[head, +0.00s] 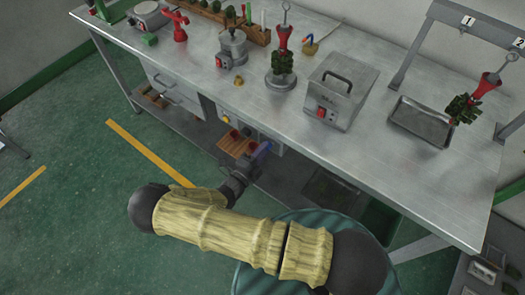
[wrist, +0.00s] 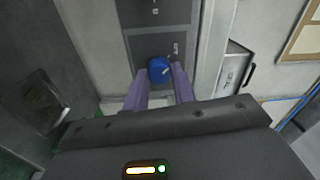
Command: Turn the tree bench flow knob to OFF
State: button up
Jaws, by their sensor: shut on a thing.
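The flow knob (wrist: 159,69) is a round blue knob on a dark grey panel (wrist: 160,42), seen in the wrist view. A short pale pointer mark on it points to the upper right. My gripper (wrist: 160,82) has its two purple fingers on the left and right of the knob, shut on it. The small lettering on the panel is too small to read. In the head view my gripper (head: 258,152) is at the front of a unit under the bench edge, and the knob is mostly hidden there.
The steel bench (head: 345,150) stands above my gripper. On it are a grey box with a handle (head: 340,90), a red-topped stand with a green wax tree (head: 281,65), and a metal tray (head: 420,122). A wooden tray (head: 237,143) is near my gripper. The green floor at left is clear.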

jog(key=shift+w+a+r+n, duration=0.1)
jog(key=shift+n, duration=0.2)
jog(key=o, duration=1)
jog(key=b+v, duration=0.3)
jog(key=v, duration=1.4)
jog(key=shift+s, duration=0.2)
